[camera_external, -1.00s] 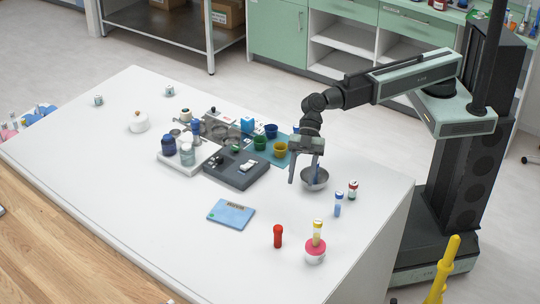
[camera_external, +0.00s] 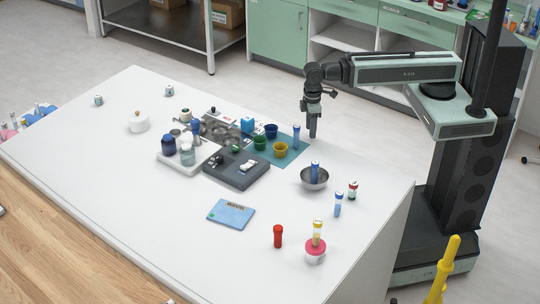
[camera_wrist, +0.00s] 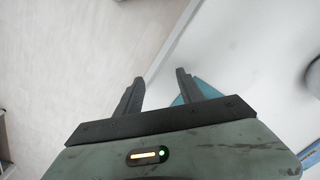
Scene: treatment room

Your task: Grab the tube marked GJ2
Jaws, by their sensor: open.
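Several tubes stand on the white table, and I cannot read GJ2 on any of them. A blue tube (camera_external: 296,137) is on the teal mat. Another blue tube (camera_external: 315,170) is in the metal bowl (camera_external: 305,183). A blue-and-white tube (camera_external: 338,205) and a red-capped tube (camera_external: 353,190) stand right of the bowl. A red tube (camera_external: 278,237) and a yellow tube (camera_external: 317,230) in a pink holder (camera_external: 315,254) are at the front. My gripper (camera_external: 312,134) is raised just right of the mat's blue tube. In the wrist view my gripper (camera_wrist: 160,76) is open and empty.
The table's front middle is largely clear. The wrist view shows mostly floor and the table edge.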

